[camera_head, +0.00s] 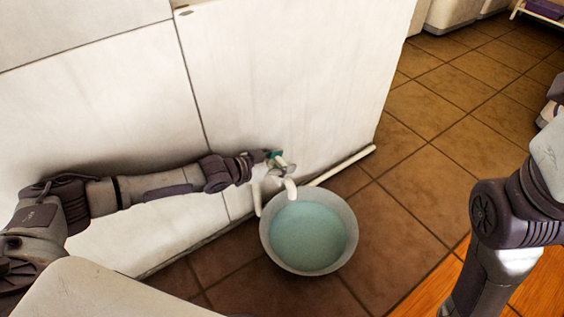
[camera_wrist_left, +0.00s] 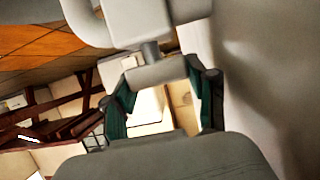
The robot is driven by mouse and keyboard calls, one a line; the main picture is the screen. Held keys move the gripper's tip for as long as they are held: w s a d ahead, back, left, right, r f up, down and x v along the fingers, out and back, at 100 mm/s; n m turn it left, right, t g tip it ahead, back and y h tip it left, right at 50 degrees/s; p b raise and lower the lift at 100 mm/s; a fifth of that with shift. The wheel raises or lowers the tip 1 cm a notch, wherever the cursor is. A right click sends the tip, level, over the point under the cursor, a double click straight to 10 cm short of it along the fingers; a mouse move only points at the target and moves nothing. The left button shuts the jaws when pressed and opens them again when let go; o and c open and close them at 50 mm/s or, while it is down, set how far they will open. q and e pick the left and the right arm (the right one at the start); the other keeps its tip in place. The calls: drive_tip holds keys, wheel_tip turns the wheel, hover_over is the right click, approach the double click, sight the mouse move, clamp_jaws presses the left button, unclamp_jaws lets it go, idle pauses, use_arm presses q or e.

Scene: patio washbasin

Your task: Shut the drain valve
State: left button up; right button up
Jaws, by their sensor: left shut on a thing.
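The drain valve is on a pale pipe low on the white panel, with its pale spout (camera_head: 291,189) pointing down over the basin. My left gripper (camera_head: 274,156) reaches it from the left. In the left wrist view, the valve's grey handle (camera_wrist_left: 158,73) lies between the green-padded fingers of my left gripper (camera_wrist_left: 165,90), which is shut on it. The handle's exact angle is hard to tell in the head view, where it is small and partly covered by the gripper. My right arm shows at the right edge, but its gripper is out of view.
A round grey basin (camera_head: 350,247) holding bluish water stands on the brown tiles under the spout. A white pipe (camera_head: 343,165) runs along the panel's foot to the right. The tiled floor (camera_head: 425,180) right of the basin is clear.

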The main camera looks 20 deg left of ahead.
use_arm(q)
drive_tip(key=o, duration=0.9)
drive_tip(key=shift+s+d+r, duration=0.1)
drive_tip(key=shift+d, duration=0.05)
drive_tip(key=shift+s+a, duration=0.15)
drive_tip(key=shift+a, duration=0.15)
drive_tip(key=v, duration=1.1)
drive_tip(key=shift+s+r, duration=0.2)
